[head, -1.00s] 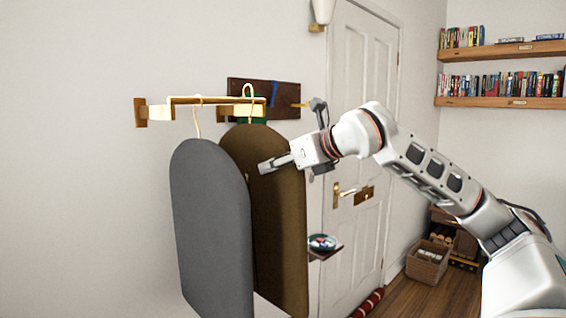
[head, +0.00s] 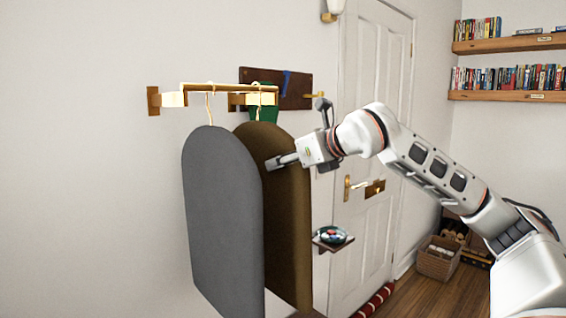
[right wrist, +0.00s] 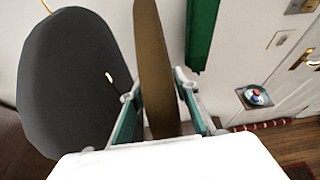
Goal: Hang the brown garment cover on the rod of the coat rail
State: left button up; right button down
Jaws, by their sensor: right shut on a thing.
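The brown garment cover (head: 285,210) hangs upright at the coat rail, partly behind a grey garment cover (head: 222,210). Its hanger hook (head: 259,96) is level with the brass rod (head: 225,86) near the rod's right end. I cannot tell whether the hook bears on the rod. My right gripper (head: 273,164) is shut on the cover's right edge at its upper part. In the right wrist view the brown cover (right wrist: 155,60) is edge-on between the fingers (right wrist: 158,110). My left gripper is not in view.
The grey cover hangs on the rod by its own hook, close on the left. A dark wall board (head: 297,88) with a green item (head: 265,110) is behind. A small shelf with a dish (head: 333,236) and a white door (head: 375,130) are to the right.

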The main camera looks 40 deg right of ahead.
jog(key=c, duration=1.4)
grip_release()
jog(key=shift+c, duration=0.2)
jog(key=shift+f, duration=0.15)
jog(key=v, duration=1.2)
